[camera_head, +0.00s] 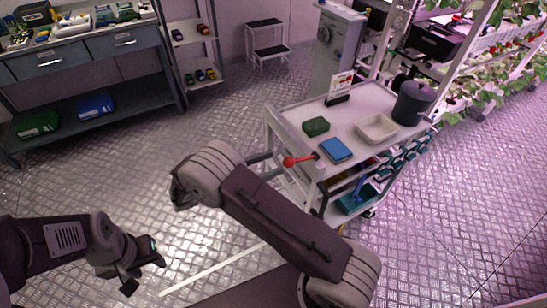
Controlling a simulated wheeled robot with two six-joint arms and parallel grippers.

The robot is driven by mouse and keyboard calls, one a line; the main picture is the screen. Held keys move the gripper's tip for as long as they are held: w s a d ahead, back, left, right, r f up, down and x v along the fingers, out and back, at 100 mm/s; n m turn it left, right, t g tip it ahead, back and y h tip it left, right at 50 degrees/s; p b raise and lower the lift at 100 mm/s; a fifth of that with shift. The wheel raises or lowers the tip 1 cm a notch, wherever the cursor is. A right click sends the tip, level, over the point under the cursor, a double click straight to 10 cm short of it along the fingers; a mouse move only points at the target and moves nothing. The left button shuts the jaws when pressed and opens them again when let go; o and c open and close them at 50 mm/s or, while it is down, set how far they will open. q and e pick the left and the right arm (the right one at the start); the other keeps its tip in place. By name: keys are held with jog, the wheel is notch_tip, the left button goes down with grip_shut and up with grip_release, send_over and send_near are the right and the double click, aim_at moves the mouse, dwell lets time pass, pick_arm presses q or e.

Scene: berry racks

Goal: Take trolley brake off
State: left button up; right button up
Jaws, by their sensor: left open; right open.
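A grey-white trolley (355,118) stands right of centre. A red lever (302,159) with a round red knob sticks out to the left from its near left end. A dark bar handle (263,156) shows just left of the lever, partly behind my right arm. My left gripper (143,277) is open and empty at the lower left, over the floor and well away from the trolley. My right arm (285,225) crosses the lower middle, its elbow left of the lever. I cannot make out the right gripper's jaws; they seem hidden behind the arm.
On the trolley top are a green box (316,126), a blue box (335,150), a beige tray (377,128), a dark bin (413,103) and a sign (341,85). A workbench (85,40) stands upper left, plant racks upper right.

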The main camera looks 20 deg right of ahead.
aim_at(297, 159)
jog(key=shift+s+d+f+n+t, duration=0.15)
jog(key=shift+s+f+n+t, duration=0.3)
jog(key=shift+s, duration=0.35)
jog(key=shift+w+d, duration=0.3)
jog(key=shift+d, duration=0.2)
jog(key=d, duration=0.6)
jog(key=shift+w+d, duration=0.15)
jog(key=shift+d, duration=0.2)
jog(key=shift+w+d+p, duration=0.15)
jog(key=shift+d+p, duration=0.15)
jog(key=shift+d, duration=0.15)
grip_shut()
jog(key=shift+f, duration=0.1)
